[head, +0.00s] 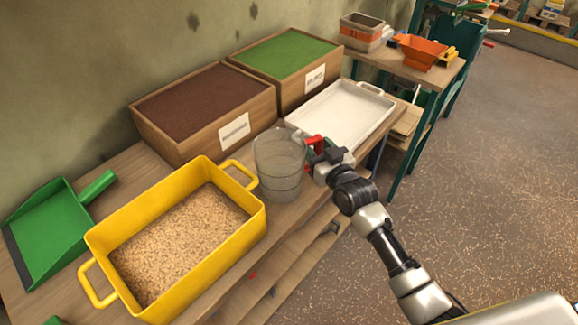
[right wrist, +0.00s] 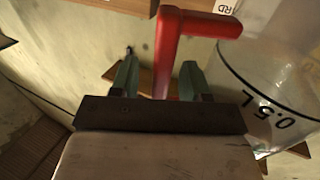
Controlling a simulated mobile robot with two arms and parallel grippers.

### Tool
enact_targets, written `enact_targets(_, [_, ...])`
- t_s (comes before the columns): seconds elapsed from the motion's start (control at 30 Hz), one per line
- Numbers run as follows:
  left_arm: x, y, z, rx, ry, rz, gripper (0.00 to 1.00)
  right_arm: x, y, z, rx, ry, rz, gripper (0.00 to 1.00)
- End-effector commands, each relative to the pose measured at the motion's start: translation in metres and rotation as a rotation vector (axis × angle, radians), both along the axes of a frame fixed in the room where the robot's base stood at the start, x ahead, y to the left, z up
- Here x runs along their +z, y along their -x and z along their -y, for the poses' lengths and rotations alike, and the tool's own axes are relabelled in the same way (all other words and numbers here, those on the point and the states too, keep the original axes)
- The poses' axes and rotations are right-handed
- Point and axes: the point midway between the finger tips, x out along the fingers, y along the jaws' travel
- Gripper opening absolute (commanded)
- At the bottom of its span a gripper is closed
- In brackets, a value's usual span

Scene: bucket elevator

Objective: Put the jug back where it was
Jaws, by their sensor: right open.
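The clear jug (head: 279,168) stands upright on the wooden bench, between the yellow tub and the white tray. It looks empty. Its red handle (head: 314,141) points to the right. In the right wrist view the jug (right wrist: 270,95) shows a "0.5 L" mark, and the red handle (right wrist: 168,60) runs between my fingers. My right gripper (head: 318,155) is at the handle. In the right wrist view its two fingers (right wrist: 158,80) stand apart on either side of the handle, with gaps visible. My left gripper is out of view.
The yellow tub (head: 258,222) of grain stands close left of the jug. Behind are wooden boxes with brown (head: 190,152) and green (head: 325,79) contents. The white tray (head: 342,113) lies to the right. A green dustpan (head: 50,228) lies far left. An orange hopper (head: 421,50) stands farther back.

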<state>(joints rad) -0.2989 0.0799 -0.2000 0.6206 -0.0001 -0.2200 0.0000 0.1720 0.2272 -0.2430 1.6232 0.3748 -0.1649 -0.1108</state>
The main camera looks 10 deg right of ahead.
Motion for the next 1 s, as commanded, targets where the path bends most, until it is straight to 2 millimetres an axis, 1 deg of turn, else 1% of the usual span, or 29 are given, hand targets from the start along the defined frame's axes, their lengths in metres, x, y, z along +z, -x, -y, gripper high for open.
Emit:
enact_targets(0.07, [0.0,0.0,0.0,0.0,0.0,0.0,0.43,0.0,0.0,0.0,0.0,0.0,0.0,0.46])
enact_targets(0.17, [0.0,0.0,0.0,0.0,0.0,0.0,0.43,0.0,0.0,0.0,0.0,0.0,0.0,0.32])
enact_targets(0.3, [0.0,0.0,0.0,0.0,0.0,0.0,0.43,0.0,0.0,0.0,0.0,0.0,0.0,0.11])
enact_targets(0.37, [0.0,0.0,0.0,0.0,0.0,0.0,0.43,0.0,0.0,0.0,0.0,0.0,0.0,0.02])
enact_targets(0.4, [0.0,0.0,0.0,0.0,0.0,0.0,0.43,0.0,0.0,0.0,0.0,0.0,0.0,0.0])
enact_targets(0.77, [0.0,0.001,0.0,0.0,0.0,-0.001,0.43,0.002,0.0,0.0,0.0,-0.001,0.002,0.0])
enact_targets(0.87, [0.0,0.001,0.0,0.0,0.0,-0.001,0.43,0.007,0.0,0.0,0.0,-0.002,0.004,0.0])
enact_targets(1.0, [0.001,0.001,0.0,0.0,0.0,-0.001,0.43,0.023,0.0,0.0,-0.001,-0.003,0.004,0.0])
